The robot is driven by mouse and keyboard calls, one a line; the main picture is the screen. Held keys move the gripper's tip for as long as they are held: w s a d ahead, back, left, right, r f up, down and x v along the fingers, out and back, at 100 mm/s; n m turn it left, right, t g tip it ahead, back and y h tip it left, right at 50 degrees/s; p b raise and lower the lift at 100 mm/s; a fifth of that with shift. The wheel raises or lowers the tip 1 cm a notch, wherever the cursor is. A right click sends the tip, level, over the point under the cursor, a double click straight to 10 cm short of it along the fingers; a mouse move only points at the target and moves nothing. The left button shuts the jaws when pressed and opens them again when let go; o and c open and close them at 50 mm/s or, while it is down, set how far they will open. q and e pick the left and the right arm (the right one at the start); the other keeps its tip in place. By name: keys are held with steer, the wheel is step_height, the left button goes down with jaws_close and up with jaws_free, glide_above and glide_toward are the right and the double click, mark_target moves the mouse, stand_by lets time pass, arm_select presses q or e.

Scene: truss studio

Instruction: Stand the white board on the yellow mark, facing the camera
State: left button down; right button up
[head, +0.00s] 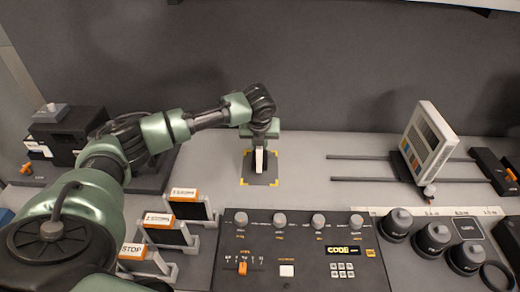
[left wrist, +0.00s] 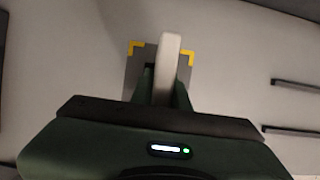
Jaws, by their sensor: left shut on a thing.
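My left gripper (head: 260,150) reaches down over the yellow mark and is shut on the white board (head: 259,161). The board looks like a narrow white strip, upright between the fingers, so it shows mostly edge-on. In the left wrist view the board (left wrist: 169,55) sticks out beyond my left gripper (left wrist: 165,90). The yellow mark (head: 275,183) is a set of corner brackets around a dark square; its corners also show in the left wrist view (left wrist: 137,45). The board is within the brackets in both views. I cannot tell whether its bottom touches the surface. My right gripper is out of view.
A colour chart panel (head: 430,141) stands tilted on a slider across two rails (head: 368,179) at right. A control console (head: 305,265) and several small signs (head: 183,206) are in front. Dark round lens-like pieces (head: 433,238) stand at front right.

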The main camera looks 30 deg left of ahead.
arm_select(q)
step_height(320, 180, down, 2)
steer(key=shift+f, duration=0.5)
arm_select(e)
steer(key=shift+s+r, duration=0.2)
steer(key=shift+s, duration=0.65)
arm_select(q)
steer(key=c, duration=1.4)
jaws_free()
steer(key=shift+o, duration=0.2)
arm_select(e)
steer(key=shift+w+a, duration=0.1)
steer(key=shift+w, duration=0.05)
